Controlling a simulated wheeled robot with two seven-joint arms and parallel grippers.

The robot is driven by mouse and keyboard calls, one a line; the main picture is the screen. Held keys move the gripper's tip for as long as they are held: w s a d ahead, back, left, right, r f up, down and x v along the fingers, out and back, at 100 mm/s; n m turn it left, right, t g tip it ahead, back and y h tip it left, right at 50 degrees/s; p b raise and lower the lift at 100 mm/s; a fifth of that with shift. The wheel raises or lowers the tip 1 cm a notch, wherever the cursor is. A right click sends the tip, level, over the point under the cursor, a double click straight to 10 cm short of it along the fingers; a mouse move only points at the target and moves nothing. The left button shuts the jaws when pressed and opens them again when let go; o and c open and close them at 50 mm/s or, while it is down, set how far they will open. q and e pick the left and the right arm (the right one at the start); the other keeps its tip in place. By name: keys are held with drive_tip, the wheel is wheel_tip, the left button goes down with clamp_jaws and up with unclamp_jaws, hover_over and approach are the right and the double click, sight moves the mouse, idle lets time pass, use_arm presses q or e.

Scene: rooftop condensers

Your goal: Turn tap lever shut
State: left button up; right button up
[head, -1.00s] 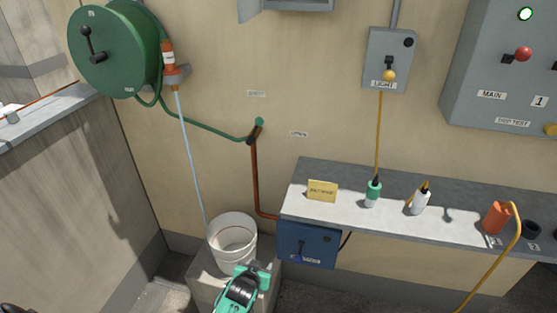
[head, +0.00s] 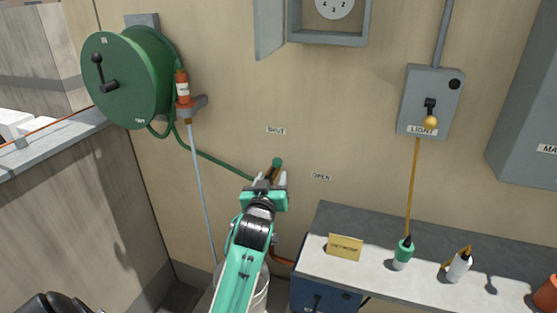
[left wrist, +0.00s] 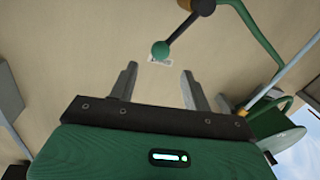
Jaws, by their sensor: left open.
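The tap lever's green ball knob (head: 277,162) stands out from the wall, between the SHUT label (head: 276,131) at its upper left and the OPEN label (head: 321,177) at its right. My left gripper (head: 270,181) is open, just below the knob, and hides part of the tap. In the left wrist view the green knob (left wrist: 160,49) and its dark lever (left wrist: 182,29) appear beyond the open fingertips (left wrist: 159,70), roughly centred on the gap. Nothing is seen between the fingers. My right gripper is not in view.
A green hose (head: 215,162) runs from the reel (head: 128,80) to the tap. A white bucket (head: 262,290) sits below, partly behind my arm. A ledge (head: 375,270) with bottles and a yellow sign (head: 345,247) is at right. The LIGHT box (head: 431,100) is above it.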

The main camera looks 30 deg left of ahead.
sight(276, 165)
use_arm(q)
drive_tip(key=p+x, duration=0.1)
drive_tip(key=x, duration=0.7)
drive_tip(key=shift+w+a, duration=0.1)
drive_tip(key=shift+w, duration=0.1)
drive_tip(key=shift+w+a, duration=0.15)
drive_tip(key=shift+w, duration=0.15)
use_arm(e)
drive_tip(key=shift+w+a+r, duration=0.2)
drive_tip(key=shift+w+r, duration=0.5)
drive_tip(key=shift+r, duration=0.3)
use_arm(q)
clamp_jaws()
drive_tip(key=shift+p, duration=0.35)
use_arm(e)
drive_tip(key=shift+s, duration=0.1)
